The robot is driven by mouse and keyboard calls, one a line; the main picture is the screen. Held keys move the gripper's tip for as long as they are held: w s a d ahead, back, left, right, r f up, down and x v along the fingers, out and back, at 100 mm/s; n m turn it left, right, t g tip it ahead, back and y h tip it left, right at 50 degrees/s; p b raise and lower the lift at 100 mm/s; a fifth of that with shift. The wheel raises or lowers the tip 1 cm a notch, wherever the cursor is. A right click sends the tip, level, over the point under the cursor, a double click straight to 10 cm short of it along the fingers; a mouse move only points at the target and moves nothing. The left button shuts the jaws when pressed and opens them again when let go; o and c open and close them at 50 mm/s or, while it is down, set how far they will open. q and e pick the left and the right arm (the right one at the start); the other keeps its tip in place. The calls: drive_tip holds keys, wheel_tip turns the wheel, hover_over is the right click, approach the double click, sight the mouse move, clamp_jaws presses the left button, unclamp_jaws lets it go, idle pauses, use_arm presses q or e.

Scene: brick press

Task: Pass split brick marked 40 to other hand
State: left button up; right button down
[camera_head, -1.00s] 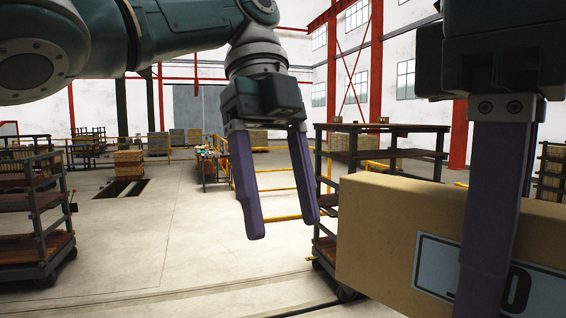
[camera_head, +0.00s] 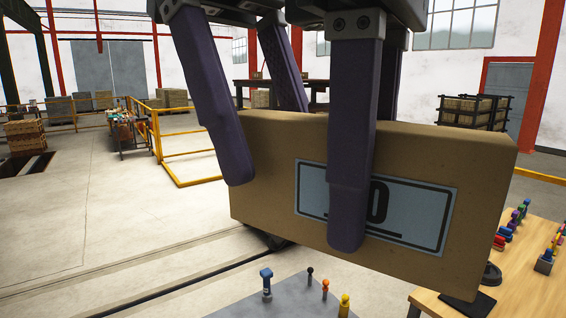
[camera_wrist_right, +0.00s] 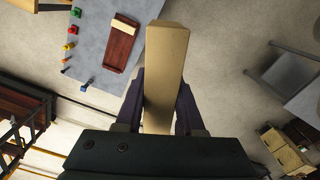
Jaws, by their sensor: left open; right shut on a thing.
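The split brick (camera_head: 270,190) is a tan block with a pale blue label; a 0 shows and the digit before it is hidden. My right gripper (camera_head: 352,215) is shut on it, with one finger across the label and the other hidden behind. In the right wrist view, the brick (camera_wrist_right: 166,60) sits between both fingers of this gripper (camera_wrist_right: 160,95). My left gripper (camera_head: 268,150) is open around the brick's left end, one finger in front and one passing behind. I cannot tell whether its fingers touch the brick.
Below is a grey tabletop (camera_head: 285,300) with several coloured pegs. A wooden table (camera_head: 535,270) with more coloured pieces is at lower right. A red-brown tray (camera_wrist_right: 118,60) with a pale block lies on the grey top. Yellow rails (camera_head: 190,160) stand behind.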

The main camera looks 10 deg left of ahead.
sight(282, 169)
use_arm(q)
drive_tip(key=shift+x, duration=1.55)
clamp_jaws()
use_arm(e)
drive_tip(key=shift+c, duration=2.2)
unclamp_jaws()
